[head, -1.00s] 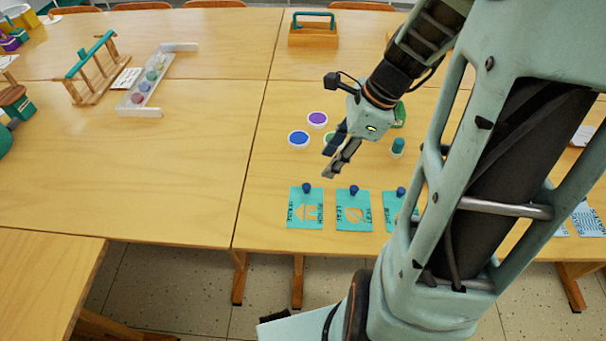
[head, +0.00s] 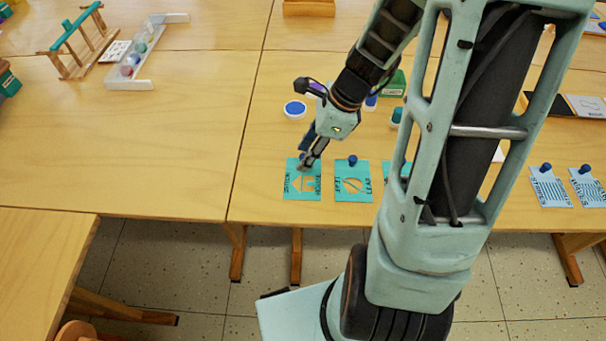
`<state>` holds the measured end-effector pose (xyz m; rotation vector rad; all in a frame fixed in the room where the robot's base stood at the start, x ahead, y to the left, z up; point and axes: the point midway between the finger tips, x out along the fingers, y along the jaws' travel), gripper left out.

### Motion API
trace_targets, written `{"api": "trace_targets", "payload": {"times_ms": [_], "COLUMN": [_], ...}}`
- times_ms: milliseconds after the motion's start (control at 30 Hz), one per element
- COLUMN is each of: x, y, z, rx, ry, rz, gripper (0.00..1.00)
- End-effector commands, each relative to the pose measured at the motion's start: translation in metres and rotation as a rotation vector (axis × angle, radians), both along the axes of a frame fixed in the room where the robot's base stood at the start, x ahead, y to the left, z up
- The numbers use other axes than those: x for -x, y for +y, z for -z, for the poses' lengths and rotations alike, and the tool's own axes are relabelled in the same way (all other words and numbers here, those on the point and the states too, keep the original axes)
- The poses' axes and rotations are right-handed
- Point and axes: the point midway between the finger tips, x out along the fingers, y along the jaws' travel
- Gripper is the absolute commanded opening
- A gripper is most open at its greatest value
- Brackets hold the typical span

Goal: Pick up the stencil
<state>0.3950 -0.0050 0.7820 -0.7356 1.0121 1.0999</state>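Teal stencils, each with a dark blue knob, lie near the table's front edge. The left one, a house stencil (head: 302,188), has my gripper (head: 304,162) over its top edge, where its knob is hidden. The middle one is a leaf stencil (head: 353,185) with its knob in plain view. A third teal stencil (head: 391,174) is mostly hidden behind my arm. My fingers point down at the house stencil's knob area. Whether they are open, or touch or hold the knob, is too small to tell. The house stencil appears to lie flat.
Two light blue patterned stencils (head: 550,188) with knobs lie at the right. A blue paint pot (head: 295,109) and a green object (head: 393,84) are behind my gripper. A white tray (head: 143,58) and wooden rack (head: 77,42) stand back left.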

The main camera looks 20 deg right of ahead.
Motion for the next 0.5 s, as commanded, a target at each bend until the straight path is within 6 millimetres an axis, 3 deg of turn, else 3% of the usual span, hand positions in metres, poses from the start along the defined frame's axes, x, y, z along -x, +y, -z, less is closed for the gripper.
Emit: {"api": "trace_targets", "payload": {"times_ms": [167, 500], "x": [0.0001, 0.0001], "y": [0.0, -0.0001], "z": [-0.0002, -0.0004], "rx": [0.0, 0.0], "ry": [0.0, 0.0], "rz": [0.0, 0.0], "gripper": [0.35, 0.0]}}
